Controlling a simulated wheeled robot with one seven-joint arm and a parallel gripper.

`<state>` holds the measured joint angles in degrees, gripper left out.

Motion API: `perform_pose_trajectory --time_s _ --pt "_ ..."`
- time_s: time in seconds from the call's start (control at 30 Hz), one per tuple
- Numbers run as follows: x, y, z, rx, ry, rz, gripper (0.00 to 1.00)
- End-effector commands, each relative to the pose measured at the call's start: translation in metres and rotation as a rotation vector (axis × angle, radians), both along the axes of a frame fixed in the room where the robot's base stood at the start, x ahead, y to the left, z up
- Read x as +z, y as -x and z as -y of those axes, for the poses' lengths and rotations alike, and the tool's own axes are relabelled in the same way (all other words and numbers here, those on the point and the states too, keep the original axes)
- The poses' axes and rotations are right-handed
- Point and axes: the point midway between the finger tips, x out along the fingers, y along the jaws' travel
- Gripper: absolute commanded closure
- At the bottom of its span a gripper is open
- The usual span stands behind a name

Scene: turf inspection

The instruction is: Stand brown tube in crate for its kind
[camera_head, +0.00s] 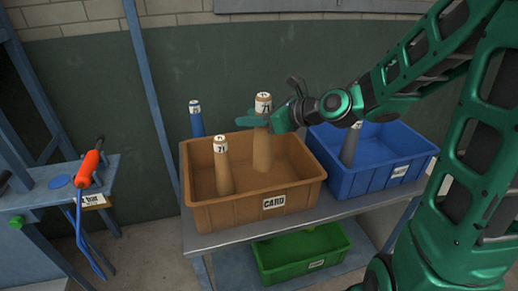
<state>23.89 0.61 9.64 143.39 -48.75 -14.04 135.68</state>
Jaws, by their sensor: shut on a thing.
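My gripper (268,120) is shut on a brown tube (263,155) with a white numbered band at its top. The tube is upright inside the brown crate (258,217), which carries a CARD label. Its lower end is near the crate's floor at the back right; I cannot tell whether it touches. Another brown tube (223,170) with a white top band stands in the same crate, to the left and nearer, apart from the held one.
A blue crate (378,180) to the right holds a grey tube (350,148). A blue tube (197,122) rises behind the brown crate's back left. A green crate (300,252) sits below the table. An orange-handled tool (88,168) lies on a side stand at left.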

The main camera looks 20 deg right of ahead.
Motion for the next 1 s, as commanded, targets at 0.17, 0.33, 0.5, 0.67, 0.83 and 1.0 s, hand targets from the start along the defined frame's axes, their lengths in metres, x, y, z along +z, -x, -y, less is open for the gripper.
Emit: perform_pose_trajectory --time_s 0.17,0.33,0.5,0.67,0.83,1.0 --pt "-0.018 -0.022 0.02 -0.003 -0.003 -0.003 0.87" --pt "-0.035 -0.043 0.038 -0.003 -0.002 -0.002 0.87" --pt "-0.048 -0.061 0.053 -0.002 -0.002 -0.001 0.87" --pt "-0.055 -0.069 0.061 -0.001 0.0 0.0 0.87" --pt "-0.067 -0.07 0.062 -0.002 -0.002 -0.003 0.87" --pt "-0.089 -0.07 0.062 -0.003 -0.002 -0.003 0.87"
